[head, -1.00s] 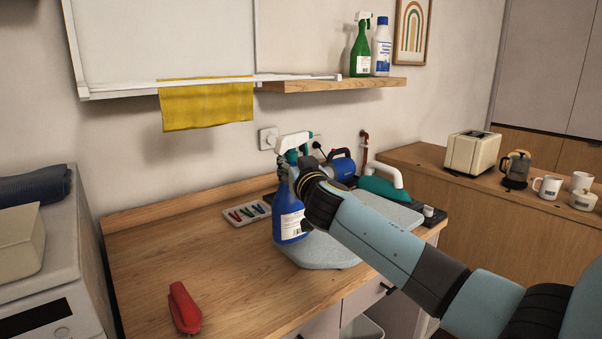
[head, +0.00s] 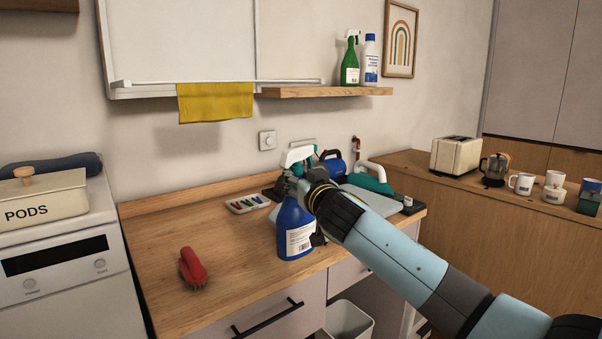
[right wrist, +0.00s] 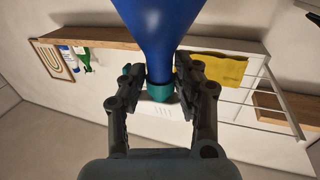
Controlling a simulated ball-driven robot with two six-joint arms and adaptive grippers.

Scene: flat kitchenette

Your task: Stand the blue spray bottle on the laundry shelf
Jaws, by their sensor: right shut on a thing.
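The blue spray bottle (head: 295,228), with a white and teal trigger head and a white label, is upright in the head view above the wooden counter. My right gripper (right wrist: 160,82) is shut on its neck, as the right wrist view shows the bottle's blue body (right wrist: 158,25) between the fingers. In the head view my right gripper (head: 312,200) is partly hidden by my own arm. The laundry shelf (head: 325,92) is a wooden board on the wall, holding a green spray bottle (head: 350,65) and a white-and-blue bottle (head: 371,62) at its right. My left gripper is out of view.
The shelf's left and middle are bare. A yellow cloth (head: 215,103) hangs from a rail left of it. The counter (head: 170,240) holds a red brush (head: 192,268), a tray of pegs (head: 248,204) and an iron (head: 372,178) on a grey board. A toaster (head: 455,155) stands further right.

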